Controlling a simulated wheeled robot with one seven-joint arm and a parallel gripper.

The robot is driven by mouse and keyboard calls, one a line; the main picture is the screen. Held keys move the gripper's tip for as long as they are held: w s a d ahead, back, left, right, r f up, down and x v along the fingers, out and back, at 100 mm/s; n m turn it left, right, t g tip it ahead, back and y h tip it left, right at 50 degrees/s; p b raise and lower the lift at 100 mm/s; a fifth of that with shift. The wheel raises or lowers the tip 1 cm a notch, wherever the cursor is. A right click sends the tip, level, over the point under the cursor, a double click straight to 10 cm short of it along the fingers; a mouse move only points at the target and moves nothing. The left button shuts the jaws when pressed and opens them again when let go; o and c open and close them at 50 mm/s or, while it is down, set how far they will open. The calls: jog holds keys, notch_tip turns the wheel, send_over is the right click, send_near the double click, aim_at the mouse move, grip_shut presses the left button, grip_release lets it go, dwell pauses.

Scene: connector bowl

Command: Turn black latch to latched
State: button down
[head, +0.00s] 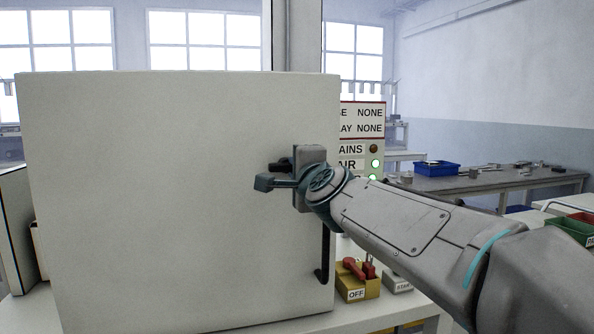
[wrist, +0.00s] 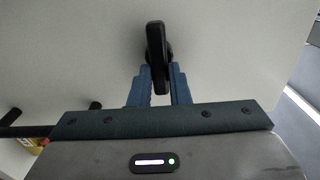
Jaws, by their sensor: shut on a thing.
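The black latch (wrist: 156,48) is a short dark lever on the pale door (head: 150,200) of a large box. In the wrist view its long side runs nearly up and down the picture. My gripper (wrist: 161,82) has one blue-grey finger on each side of the lever and is shut on it. In the head view my gripper (head: 266,182) is against the door near its right edge. There only a dark bit of the latch (head: 277,166) shows above the fingers, and the rest is hidden.
A black door handle (head: 324,258) hangs below my gripper at the door's right edge; it also shows in the wrist view (wrist: 28,131). A yellow box with a red switch (head: 357,283) stands right of the door. A sign panel (head: 362,118) is behind.

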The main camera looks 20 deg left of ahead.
dwell(0.3)
jog(key=c, duration=1.4)
grip_release()
jog(key=shift+o, duration=0.2)
jog(key=shift+d, duration=0.1)
jog(key=b+v, duration=0.1)
jog(key=v, duration=1.2)
jog(key=shift+s, duration=0.35)
jog(key=shift+d, duration=0.1)
